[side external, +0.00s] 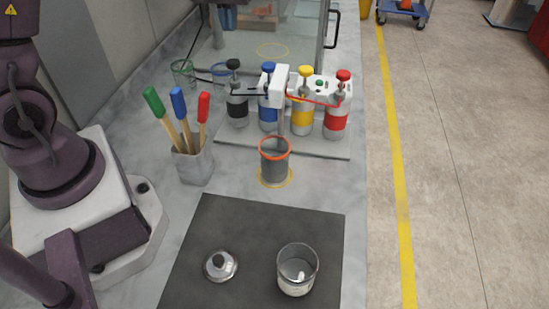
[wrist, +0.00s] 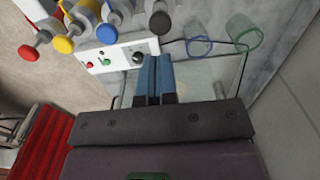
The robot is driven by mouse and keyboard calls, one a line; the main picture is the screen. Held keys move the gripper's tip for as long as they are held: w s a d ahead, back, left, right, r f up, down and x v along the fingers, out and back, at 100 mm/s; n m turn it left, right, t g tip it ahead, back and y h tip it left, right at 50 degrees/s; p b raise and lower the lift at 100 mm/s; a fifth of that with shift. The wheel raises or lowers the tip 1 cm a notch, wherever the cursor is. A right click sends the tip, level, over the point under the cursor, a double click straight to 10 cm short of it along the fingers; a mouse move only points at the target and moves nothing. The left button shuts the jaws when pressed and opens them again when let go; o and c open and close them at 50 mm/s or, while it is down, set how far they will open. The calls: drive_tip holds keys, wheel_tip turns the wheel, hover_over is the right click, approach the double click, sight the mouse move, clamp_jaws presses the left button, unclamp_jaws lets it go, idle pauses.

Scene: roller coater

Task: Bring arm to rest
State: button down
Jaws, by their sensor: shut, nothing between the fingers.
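My gripper (wrist: 153,78) shows in the wrist view, with its two blue fingers side by side and touching, nothing between them. It is above the bench, near a white control box (wrist: 118,57) with coloured buttons. In the side external view my purple arm base and part of a link stand at the left. I cannot clearly make out the gripper there.
Pump bottles, including a red one (side external: 336,122), stand behind an orange-rimmed cup (side external: 274,162). A holder (side external: 193,167) with coloured-handled tools is beside my base. A dark mat (side external: 250,235) carries a glass beaker (side external: 297,270) and a metal lid (side external: 220,265).

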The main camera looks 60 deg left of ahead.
drive_tip(key=shift+r, duration=0.55)
drive_tip(key=s+d+r+m+t, duration=0.2)
drive_tip(key=s+d+r+m, duration=0.2)
drive_tip(key=s, duration=0.5)
drive_tip(key=s+d+r+m+t, duration=0.3)
drive_tip(key=s+d+r+m, duration=0.1)
drive_tip(key=s+d, duration=0.4)
drive_tip(key=shift+s+d+r+m+t, duration=0.25)
drive_tip(key=shift+s+d+m+t, duration=0.1)
drive_tip(key=shift+s+m, duration=0.15)
